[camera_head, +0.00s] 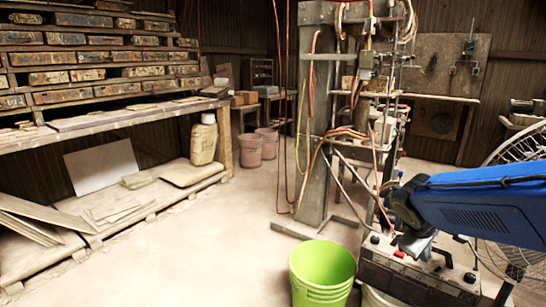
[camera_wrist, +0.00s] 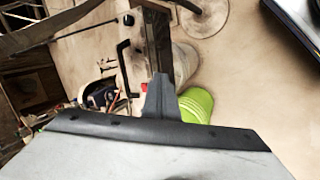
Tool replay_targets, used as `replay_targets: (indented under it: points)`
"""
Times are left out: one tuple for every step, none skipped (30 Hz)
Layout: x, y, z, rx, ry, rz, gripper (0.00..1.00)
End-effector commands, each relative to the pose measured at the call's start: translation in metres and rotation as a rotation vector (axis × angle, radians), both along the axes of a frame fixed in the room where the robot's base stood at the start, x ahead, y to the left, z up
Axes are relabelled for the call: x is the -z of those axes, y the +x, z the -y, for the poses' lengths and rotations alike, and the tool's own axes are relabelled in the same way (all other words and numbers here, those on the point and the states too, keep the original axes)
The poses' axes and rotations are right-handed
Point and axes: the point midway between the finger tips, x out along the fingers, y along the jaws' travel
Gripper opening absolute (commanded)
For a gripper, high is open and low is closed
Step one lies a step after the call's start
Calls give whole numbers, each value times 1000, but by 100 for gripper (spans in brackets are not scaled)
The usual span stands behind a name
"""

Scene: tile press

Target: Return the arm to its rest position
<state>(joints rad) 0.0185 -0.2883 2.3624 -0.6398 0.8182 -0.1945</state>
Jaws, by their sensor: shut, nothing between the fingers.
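My blue arm reaches in from the right edge in the head view. My gripper (camera_head: 415,245) hangs at its end, grey and partly hard to make out, in front of the press and over a dark control box (camera_head: 425,282). In the wrist view my gripper (camera_wrist: 161,88) shows as one grey wedge with its fingers together, shut and empty. Whether the fingers touch the box cannot be told.
A lime green bucket (camera_head: 322,278) stands on the floor left of the control box; it also shows in the wrist view (camera_wrist: 198,106). The tall press column (camera_head: 315,120) has hanging hoses. A fan (camera_head: 522,158) stands at right. Shelves with moulds line the left; the middle-left floor is clear.

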Motion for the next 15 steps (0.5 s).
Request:
replay_targets:
  points:
    - [-4,-15,-6,33,36,23,0]
    - [-5,-23,-10,52,59,34,0]
    - [-7,-33,-15,78,90,47,0]
    - [-8,-41,-19,97,113,58,0]
    - [-9,-49,-23,116,136,68,0]
    - [-9,-60,-28,140,167,80,0]
    - [-10,-67,-32,158,192,90,0]
    - [-11,-74,-37,175,217,100,0]
    - [-11,-84,-43,200,250,112,0]
    - [-11,-92,-47,216,274,121,0]
    - [-11,-99,-51,232,298,129,0]
    - [-12,-109,-58,255,333,140,0]
    - [-12,-116,-62,270,358,148,0]
    - [-12,-123,-67,285,384,156,0]
    - [-11,-132,-74,305,417,164,0]
